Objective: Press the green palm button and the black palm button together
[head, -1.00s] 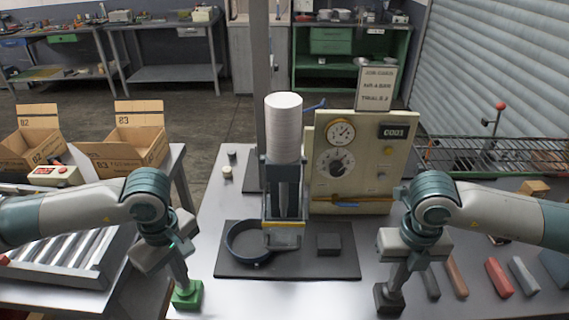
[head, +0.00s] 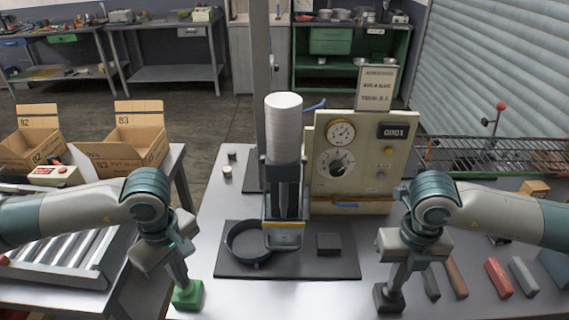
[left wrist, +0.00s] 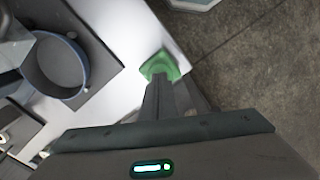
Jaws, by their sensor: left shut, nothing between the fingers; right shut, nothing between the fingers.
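The green palm button (head: 187,296) is at the near left edge of the table. It also shows in the left wrist view (left wrist: 160,65). My left gripper (head: 182,284) is shut and points down onto it, its tips appearing to touch the top. The black palm button (head: 388,299) is at the near edge, right of the middle. My right gripper (head: 391,286) is shut and points down onto it, appearing to touch. The tips hide part of each button's top, so how far either is pressed cannot be told.
A press with a white cylinder (head: 284,128) stands between my arms. Before it, a dark mat (head: 300,270) bears a round pan (head: 233,255) and a dark block (head: 328,243). A gauge panel (head: 375,150) stands behind. Coloured bars (head: 499,277) lie at right.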

